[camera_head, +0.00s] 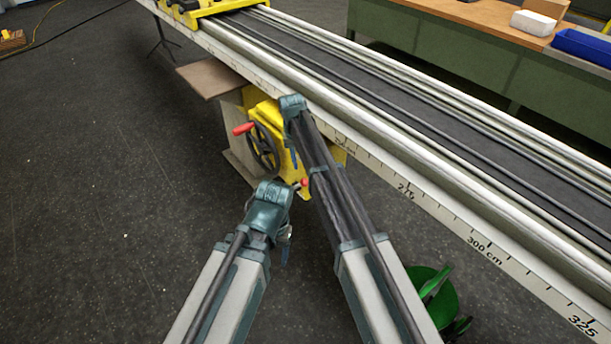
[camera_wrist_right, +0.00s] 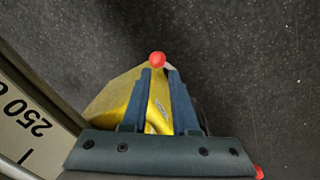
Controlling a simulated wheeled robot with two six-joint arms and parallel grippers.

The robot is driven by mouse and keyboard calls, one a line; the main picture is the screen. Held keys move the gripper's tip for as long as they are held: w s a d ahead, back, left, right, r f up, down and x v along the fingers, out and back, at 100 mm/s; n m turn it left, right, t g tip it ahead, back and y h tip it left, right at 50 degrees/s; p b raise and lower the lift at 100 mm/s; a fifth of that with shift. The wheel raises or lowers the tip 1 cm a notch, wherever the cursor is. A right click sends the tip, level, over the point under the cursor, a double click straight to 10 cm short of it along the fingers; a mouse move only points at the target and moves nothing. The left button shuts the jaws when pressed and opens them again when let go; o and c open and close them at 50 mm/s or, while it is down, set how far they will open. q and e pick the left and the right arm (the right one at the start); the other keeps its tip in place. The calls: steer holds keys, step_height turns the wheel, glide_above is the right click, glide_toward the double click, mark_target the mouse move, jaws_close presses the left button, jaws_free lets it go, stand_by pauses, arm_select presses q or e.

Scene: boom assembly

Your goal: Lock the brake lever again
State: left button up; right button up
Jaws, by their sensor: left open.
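The brake lever's red ball knob (camera_head: 304,182) shows at the right side of the yellow housing (camera_head: 266,110) under the rail. In the right wrist view the red knob (camera_wrist_right: 157,59) lies at the fingertips of my right gripper (camera_wrist_right: 159,72). Its two blue fingers stand apart, with yellow surface showing between them. I cannot tell whether they touch the knob. In the head view my right gripper (camera_head: 293,158) points down in front of the housing, just above the knob. My left gripper (camera_head: 286,250) is open and empty, lower and apart from the lever.
A handwheel (camera_head: 262,147) with a red handle (camera_head: 243,128) is left of my right gripper. The long rail with a centimetre scale (camera_head: 480,245) runs above. A green object (camera_head: 435,295) is at lower right.

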steer(key=s+d+f+m+y+b, duration=0.1)
steer(key=f+m, duration=0.1)
steer(key=s+d+f+m+y+b, duration=0.1)
steer(key=s+d+f+m+b, duration=0.1)
steer(key=s+d+f+m+t+y+b, duration=0.1)
steer(key=f+m, duration=0.1)
steer(key=shift+s+d+m+b, duration=0.2)
steer(key=shift+s+m+b, duration=0.1)
steer(key=shift+b, duration=0.05)
jaws_close()
steer(key=s+d+m+t+y+b, duration=0.65)
steer(key=d+m+t+b, duration=0.35)
steer(key=m, duration=1.1)
arm_select(q)
step_height(320, 180, down, 21)
steer(key=b, duration=0.4)
steer(key=shift+f+b, duration=0.15)
steer(key=shift+b, duration=0.25)
arm_select(e)
steer(key=w+a+f+g, duration=0.2)
steer(key=w+a+f, duration=0.2)
steer(key=w+a, duration=0.5)
steer(key=shift+a+f, duration=0.25)
steer(key=shift+f, duration=0.1)
steer(key=shift+s+h, duration=0.1)
steer(key=shift+h, duration=0.15)
